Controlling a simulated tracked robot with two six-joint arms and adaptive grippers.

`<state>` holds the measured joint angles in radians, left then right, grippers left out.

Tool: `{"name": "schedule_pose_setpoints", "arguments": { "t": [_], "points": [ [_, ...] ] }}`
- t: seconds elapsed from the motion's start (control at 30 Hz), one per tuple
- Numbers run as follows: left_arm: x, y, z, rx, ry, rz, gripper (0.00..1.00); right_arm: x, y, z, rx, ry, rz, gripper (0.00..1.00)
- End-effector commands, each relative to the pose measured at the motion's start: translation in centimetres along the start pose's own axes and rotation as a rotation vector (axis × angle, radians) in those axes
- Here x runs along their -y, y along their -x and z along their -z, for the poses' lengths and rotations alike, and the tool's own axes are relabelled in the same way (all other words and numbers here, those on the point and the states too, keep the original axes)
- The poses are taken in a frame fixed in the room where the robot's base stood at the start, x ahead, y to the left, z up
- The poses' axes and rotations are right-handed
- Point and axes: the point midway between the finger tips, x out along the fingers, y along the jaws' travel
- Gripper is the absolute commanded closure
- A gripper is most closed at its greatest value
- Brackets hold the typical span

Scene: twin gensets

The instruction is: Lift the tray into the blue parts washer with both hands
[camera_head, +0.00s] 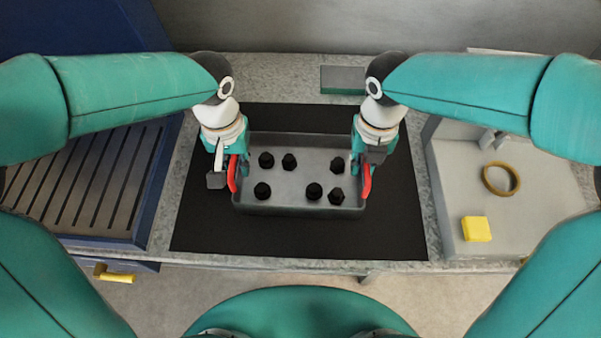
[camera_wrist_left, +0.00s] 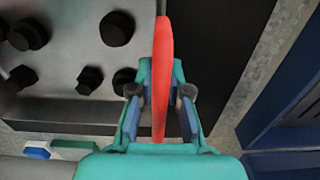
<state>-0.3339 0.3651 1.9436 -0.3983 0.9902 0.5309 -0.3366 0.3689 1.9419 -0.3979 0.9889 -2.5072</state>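A grey tray (camera_head: 300,208) holding several black knobbed parts (camera_head: 289,162) sits on a black mat (camera_head: 300,240). It has a red handle at each end, left (camera_head: 232,174) and right (camera_head: 367,182). My left gripper (camera_head: 238,165) is down at the left handle. In the left wrist view that handle (camera_wrist_left: 161,60) stands between the open fingers (camera_wrist_left: 161,115), with a gap visible beside it. My right gripper (camera_head: 361,165) is at the right handle; its fingers are too hidden to judge. The blue parts washer (camera_head: 148,215) is at the left, with a slatted grey floor.
A grey bin (camera_head: 520,225) at the right holds a brass ring (camera_head: 500,178) and a yellow block (camera_head: 476,229). A grey-green box (camera_head: 342,80) lies behind the tray. A yellow handle (camera_head: 114,274) sticks out below the washer. The mat before the tray is clear.

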Motion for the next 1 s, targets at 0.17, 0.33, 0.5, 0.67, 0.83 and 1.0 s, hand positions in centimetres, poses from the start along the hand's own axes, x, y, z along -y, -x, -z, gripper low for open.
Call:
{"name": "schedule_pose_setpoints", "arguments": {
  "t": [0.17, 0.33, 0.5, 0.67, 0.83, 1.0],
  "points": [
    [0.00, -1.07, -0.03, 0.001, 0.000, 0.000, 0.83, 0.00, -1.06, 0.02, -0.001, 0.002, 0.001, 0.83],
    [-0.01, -1.21, -0.02, 0.000, 0.000, 0.000, 0.83, 0.00, -1.20, 0.02, 0.000, 0.001, 0.000, 0.83],
    [-0.01, -1.19, -0.01, 0.000, 0.000, 0.000, 0.88, 0.00, -1.18, 0.02, 0.000, 0.001, 0.000, 0.88],
    [-0.02, -1.17, -0.01, 0.000, 0.000, 0.000, 1.00, 0.00, -1.16, 0.01, 0.000, 0.001, 0.000, 1.00],
    [-0.03, -1.15, 0.00, 0.000, 0.000, 0.000, 1.00, 0.01, -1.15, 0.01, 0.000, 0.001, 0.000, 1.00],
    [-0.03, -1.13, 0.01, -0.001, -0.001, 0.000, 1.00, 0.02, -1.14, 0.01, 0.001, 0.000, 0.000, 1.00]
  ]
}}
